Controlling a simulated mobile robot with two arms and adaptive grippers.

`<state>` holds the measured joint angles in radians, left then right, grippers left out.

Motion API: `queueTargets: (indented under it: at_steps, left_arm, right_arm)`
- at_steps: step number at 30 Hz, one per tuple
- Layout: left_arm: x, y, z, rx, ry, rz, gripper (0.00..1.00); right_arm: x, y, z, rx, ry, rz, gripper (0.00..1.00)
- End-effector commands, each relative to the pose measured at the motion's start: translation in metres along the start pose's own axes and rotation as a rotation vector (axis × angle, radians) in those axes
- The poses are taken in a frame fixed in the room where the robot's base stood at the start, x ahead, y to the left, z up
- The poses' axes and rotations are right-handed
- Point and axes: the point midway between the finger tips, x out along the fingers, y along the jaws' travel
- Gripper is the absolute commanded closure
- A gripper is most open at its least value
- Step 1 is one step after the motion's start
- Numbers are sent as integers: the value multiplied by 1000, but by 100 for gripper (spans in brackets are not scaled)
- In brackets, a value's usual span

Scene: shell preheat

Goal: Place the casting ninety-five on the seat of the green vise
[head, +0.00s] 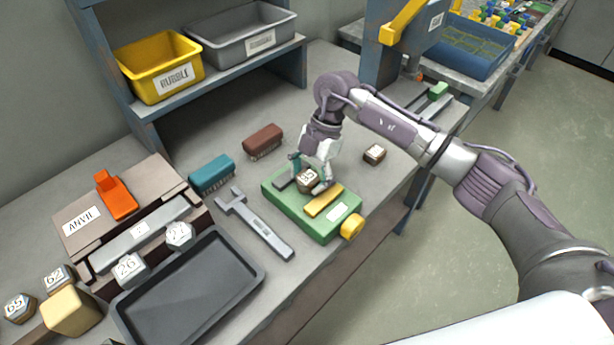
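The green vise (313,226) lies on the bench, with a dark jaw, a yellow jaw bar (323,201), a white label and a yellow knob. A brown casting with a white number face (308,178) is at the vise's seat, between the dark jaw and the yellow bar. Its number looks like ninety-five, but the small print is hard to read. My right gripper (310,176) comes from above and behind, with its fingers on either side of this casting, seemingly shut on it. I cannot tell whether the casting touches the seat. My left gripper is out of view.
Another brown casting (374,154) stands right of the vise. A black tray (190,290), an anvil block and several numbered pieces occupy the front left.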

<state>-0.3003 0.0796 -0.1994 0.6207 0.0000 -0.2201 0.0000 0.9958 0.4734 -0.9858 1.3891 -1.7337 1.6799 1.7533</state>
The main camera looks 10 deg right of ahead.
Motion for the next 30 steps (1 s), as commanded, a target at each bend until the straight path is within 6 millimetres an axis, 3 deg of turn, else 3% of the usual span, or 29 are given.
queueTargets:
  at_steps: [14, 19, 30]
  left_arm:
    - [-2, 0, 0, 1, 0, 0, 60]
    - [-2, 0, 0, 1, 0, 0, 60]
    - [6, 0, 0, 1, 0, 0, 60]
  right_arm:
    - [-9, 0, 2, 8, -9, 6, 25]
    - [-34, 2, 0, 7, -11, 12, 25]
    - [-111, 1, -3, 3, -6, 10, 25]
